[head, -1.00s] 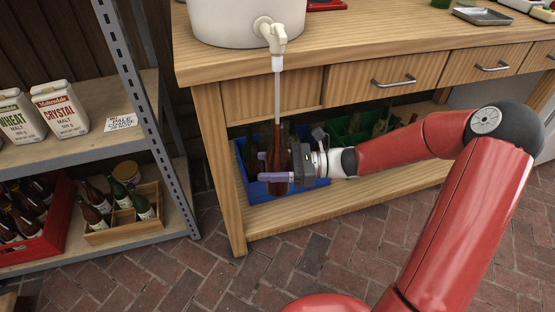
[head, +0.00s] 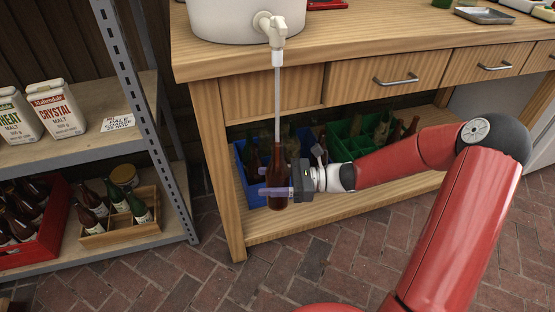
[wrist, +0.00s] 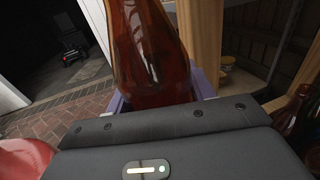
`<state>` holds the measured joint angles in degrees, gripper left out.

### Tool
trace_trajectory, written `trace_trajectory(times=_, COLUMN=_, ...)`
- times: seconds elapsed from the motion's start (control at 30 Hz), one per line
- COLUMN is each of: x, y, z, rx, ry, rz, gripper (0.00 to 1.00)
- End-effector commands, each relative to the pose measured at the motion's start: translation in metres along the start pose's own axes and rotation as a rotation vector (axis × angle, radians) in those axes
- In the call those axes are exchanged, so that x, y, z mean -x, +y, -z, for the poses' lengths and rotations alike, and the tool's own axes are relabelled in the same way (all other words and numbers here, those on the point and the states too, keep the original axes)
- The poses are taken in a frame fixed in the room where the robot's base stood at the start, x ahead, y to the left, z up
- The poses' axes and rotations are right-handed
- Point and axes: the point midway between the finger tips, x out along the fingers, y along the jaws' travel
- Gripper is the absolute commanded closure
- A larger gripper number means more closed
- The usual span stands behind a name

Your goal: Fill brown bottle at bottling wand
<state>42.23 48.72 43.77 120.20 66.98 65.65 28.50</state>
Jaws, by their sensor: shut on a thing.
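My gripper (head: 277,191) is shut on a brown bottle (head: 277,172), which stands upright in the air in front of the bench's lower shelf. The bottling wand (head: 277,105) hangs straight down from the white spigot (head: 277,35) of the white bucket (head: 230,20). The wand's lower end meets the bottle's neck in the head view; whether its tip is inside the mouth is hard to tell. In the wrist view the brown bottle (wrist: 150,50) sits between the purple fingers, its lower part looking darker than the upper glass. Its mouth is outside that view.
A blue crate (head: 244,172) and a green crate (head: 343,148) with bottles stand on the bench's lower shelf behind my gripper. At left, a metal rack holds malt boxes (head: 58,108), a red crate (head: 45,232) and a wooden crate (head: 122,231) of bottles.

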Motion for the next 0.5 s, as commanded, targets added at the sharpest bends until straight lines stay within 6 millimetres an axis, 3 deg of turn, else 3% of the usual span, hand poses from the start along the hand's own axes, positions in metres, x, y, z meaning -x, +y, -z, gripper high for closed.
trace_trajectory(times=0.5, x=0.0, y=0.0, z=0.028, rx=0.0, ry=-0.002, rz=-0.001, gripper=0.76)
